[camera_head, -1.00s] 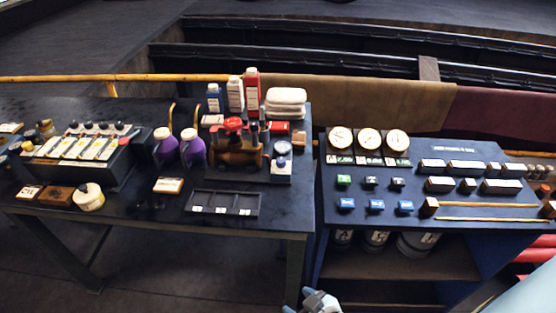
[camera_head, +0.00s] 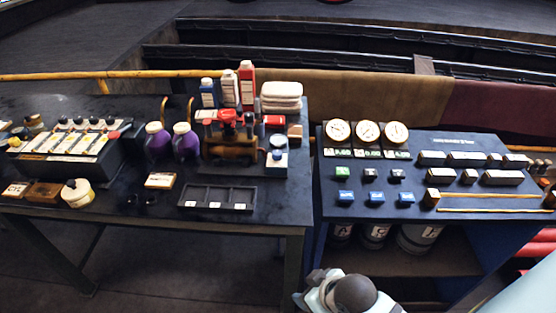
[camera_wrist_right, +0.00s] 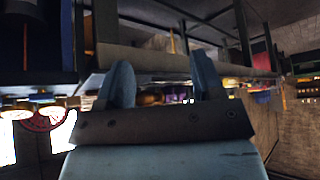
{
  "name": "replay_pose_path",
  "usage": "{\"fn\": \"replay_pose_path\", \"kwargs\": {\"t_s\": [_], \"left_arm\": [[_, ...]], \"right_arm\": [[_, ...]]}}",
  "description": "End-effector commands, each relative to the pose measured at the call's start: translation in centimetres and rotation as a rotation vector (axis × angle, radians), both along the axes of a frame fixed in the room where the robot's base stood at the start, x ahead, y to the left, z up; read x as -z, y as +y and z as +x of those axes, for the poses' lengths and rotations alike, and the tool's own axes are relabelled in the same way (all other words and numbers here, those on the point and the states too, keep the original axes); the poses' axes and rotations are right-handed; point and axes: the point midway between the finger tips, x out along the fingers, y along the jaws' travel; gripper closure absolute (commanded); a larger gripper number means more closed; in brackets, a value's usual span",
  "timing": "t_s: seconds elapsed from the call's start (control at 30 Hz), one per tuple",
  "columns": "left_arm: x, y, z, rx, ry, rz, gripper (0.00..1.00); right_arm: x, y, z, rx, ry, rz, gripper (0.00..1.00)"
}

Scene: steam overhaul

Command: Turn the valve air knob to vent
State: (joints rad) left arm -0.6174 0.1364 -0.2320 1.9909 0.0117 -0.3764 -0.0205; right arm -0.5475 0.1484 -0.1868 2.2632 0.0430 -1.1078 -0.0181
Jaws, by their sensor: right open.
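The brass valve (camera_head: 232,148) with a red handwheel stands near the right end of the left bench. I cannot tell which part is the air knob, nor read any vent mark. My right gripper (camera_head: 306,286) is low at the bottom of the head view, in front of the gap between the benches and well short of the valve. In the right wrist view its two blue-grey fingers (camera_wrist_right: 163,82) are apart with nothing between them. My left gripper is not in view.
A black compartment tray (camera_head: 218,208) lies in front of the valve. Purple bottles (camera_head: 185,143) stand left of it, tall bottles (camera_head: 229,88) and folded cloths (camera_head: 282,97) behind. The right console (camera_head: 410,213) carries gauges (camera_head: 367,134) and blocks. Bare bench lies around the tray.

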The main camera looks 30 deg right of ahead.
Motion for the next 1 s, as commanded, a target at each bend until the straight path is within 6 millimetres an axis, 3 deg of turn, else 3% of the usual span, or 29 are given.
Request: {"fn": "replay_pose_path", "kwargs": {"t_s": [0.1, 0.27, 0.57, 0.77, 0.87, 1.0], "left_arm": [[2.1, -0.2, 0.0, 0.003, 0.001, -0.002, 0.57], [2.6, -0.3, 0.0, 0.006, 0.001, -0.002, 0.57], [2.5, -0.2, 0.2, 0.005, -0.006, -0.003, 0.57], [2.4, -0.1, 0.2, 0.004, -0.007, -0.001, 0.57], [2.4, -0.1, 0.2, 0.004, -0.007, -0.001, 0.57], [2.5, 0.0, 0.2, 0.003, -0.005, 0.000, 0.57]], "right_arm": [[-0.5, 0.5, 1.2, -0.070, 0.086, -0.014, 0.39], [-1.3, 2.4, 4.1, -0.227, 0.142, -0.019, 0.39], [-1.5, 4.6, 13.1, -0.533, 0.153, -0.051, 0.39], [-2.5, 2.2, 20.6, -0.647, 0.174, -0.093, 0.39], [-3.8, -0.3, 24.5, -0.665, 0.188, -0.113, 0.39], [-6.9, -5.4, 30.0, -0.644, 0.201, -0.131, 0.39]]}}
